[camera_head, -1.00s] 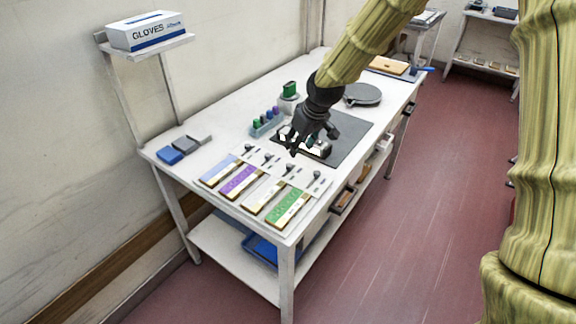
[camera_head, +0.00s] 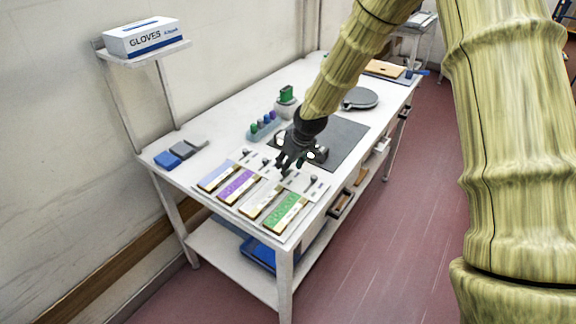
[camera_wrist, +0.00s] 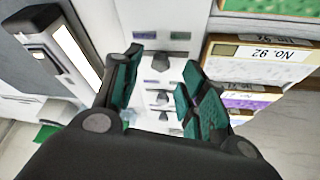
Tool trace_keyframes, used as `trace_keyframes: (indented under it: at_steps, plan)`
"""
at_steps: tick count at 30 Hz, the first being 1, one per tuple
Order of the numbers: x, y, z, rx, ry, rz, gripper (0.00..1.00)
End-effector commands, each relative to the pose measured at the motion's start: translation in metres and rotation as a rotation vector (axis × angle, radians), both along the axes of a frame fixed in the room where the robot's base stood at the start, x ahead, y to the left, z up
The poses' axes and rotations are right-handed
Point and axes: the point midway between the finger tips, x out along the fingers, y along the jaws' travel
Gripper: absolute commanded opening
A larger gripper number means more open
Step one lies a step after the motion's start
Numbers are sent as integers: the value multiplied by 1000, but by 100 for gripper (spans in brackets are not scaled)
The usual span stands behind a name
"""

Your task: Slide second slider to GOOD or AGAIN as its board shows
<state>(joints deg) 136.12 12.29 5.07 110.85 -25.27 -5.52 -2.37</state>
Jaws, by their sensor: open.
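A row of boards lies on the white table: a blue board (camera_head: 219,175), a purple board (camera_head: 238,186), a pale cream board (camera_head: 261,201) and a green board (camera_head: 285,212). Dark slider knobs stand behind them, including one by the purple board (camera_head: 266,161) and one by the green board (camera_head: 313,180). My gripper (camera_head: 287,168) is open above the row, near the cream board's slider, which it partly hides. In the wrist view, a slider knob (camera_wrist: 160,62) shows between the open fingers; the cream board (camera_wrist: 262,54) reads "No. 92" upside down. The slider labels are too small to read.
A dark mat (camera_head: 345,143) with a device lies behind my gripper. A rack of coloured vials (camera_head: 262,127), a round grey disc (camera_head: 360,98) and blue and grey boxes (camera_head: 168,159) stand around. A glove box (camera_head: 143,38) sits on a shelf above.

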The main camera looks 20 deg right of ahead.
Motion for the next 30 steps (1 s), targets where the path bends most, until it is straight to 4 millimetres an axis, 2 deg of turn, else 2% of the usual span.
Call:
trace_keyframes:
  at_steps: [9,20,27,30]
  plan:
    - [8,3,-19,-1,0,-1,42]
    - [9,3,-22,0,-1,-1,42]
    - [9,3,-22,0,-1,-1,0]
    - [9,3,-22,0,-1,-1,0]
